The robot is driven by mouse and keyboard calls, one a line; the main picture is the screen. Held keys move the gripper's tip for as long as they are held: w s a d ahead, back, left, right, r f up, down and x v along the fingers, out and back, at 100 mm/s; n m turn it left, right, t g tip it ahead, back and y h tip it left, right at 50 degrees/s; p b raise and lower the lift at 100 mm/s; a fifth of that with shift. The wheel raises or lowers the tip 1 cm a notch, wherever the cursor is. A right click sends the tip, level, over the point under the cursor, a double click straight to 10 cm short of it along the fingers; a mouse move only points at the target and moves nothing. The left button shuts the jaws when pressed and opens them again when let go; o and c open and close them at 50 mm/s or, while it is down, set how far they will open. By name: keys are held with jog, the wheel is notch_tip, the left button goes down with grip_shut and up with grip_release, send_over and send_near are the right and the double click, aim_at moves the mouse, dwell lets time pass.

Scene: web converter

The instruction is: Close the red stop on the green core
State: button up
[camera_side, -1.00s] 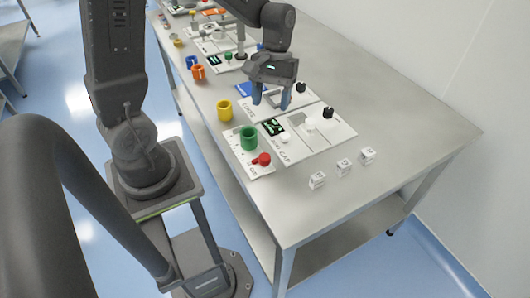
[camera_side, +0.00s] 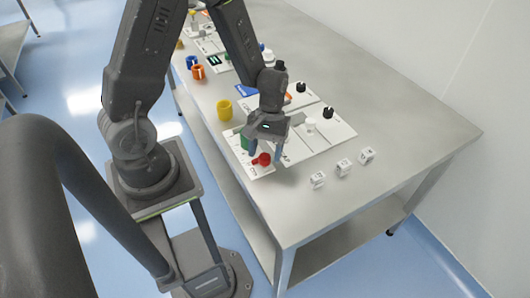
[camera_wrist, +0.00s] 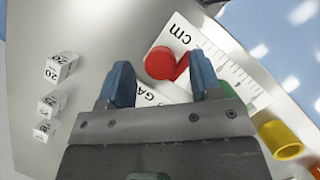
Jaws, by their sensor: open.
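The red stop (camera_side: 262,159), a round knob with a short arm, sits on the white panel at the table's front-left edge. In the wrist view the red stop (camera_wrist: 160,63) shows beyond and between my fingertips, its arm running toward the right finger. The green core (camera_side: 245,141) stands just behind it, partly hidden by my gripper. In the wrist view only a green sliver (camera_wrist: 251,107) shows beside the right finger. My gripper (camera_side: 265,153) is open and empty, pointing down over the stop; I cannot tell whether a finger touches it.
A yellow cup (camera_side: 225,110) and an orange cup (camera_side: 198,72) stand along the left edge. Several white marked blocks (camera_side: 343,168) lie to the right. A white panel (camera_side: 325,133) with black and white knobs lies behind.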

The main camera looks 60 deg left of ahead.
aim_at(257, 160)
jog(key=shift+s+d+f, duration=0.15)
jog(key=shift+f, duration=0.3)
jog(key=c, duration=0.7)
jog(key=shift+a, duration=1.85)
jog(key=o, duration=0.7)
jog(key=shift+r, duration=0.1)
jog(key=v, duration=1.3)
jog(key=shift+r, duration=0.35)
